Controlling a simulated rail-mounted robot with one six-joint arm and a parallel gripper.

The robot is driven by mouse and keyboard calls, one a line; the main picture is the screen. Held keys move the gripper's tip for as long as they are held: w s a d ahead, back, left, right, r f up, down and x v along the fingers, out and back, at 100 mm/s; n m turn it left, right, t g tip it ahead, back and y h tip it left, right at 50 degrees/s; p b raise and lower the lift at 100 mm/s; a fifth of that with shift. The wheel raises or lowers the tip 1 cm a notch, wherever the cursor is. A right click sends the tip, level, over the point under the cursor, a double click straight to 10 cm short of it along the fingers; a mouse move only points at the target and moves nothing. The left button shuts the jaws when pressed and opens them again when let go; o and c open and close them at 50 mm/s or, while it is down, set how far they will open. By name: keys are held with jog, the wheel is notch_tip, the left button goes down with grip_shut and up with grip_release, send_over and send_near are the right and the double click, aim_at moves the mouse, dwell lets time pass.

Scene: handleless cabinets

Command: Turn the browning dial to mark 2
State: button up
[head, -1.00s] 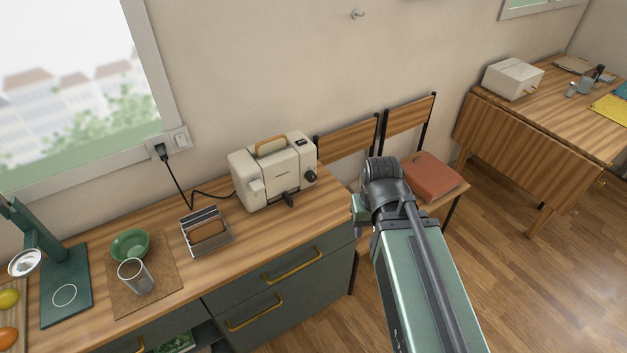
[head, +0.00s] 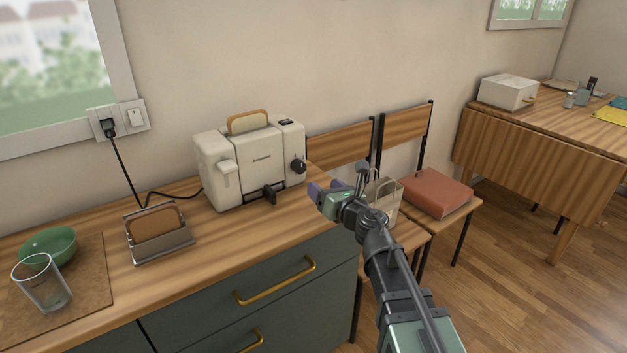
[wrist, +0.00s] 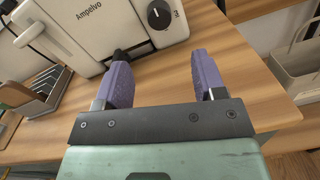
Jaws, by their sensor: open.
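The cream toaster (head: 252,160) stands on the wooden counter with a slice of bread (head: 248,122) showing in its top. Its black browning dial (head: 298,166) is on the front face near the right edge. In the wrist view the dial (wrist: 159,15) shows a pale pointer line, and the mark numbers are too small to read. My gripper (head: 316,191) is open and empty, to the right of the toaster and apart from the dial. In the wrist view its purple fingers (wrist: 160,78) point toward the toaster, with the dial beyond and between them.
A metal rack (head: 160,246) with a bread slice, a green bowl (head: 48,246) and a glass (head: 43,283) stand left on the counter. A paper bag (head: 384,199) and a red-brown item (head: 436,195) rest on chairs to the right. Counter before the toaster is clear.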

aim_at(301, 169)
jog(key=x, duration=1.1)
jog(key=shift+s, duration=0.1)
jog(key=c, duration=0.9)
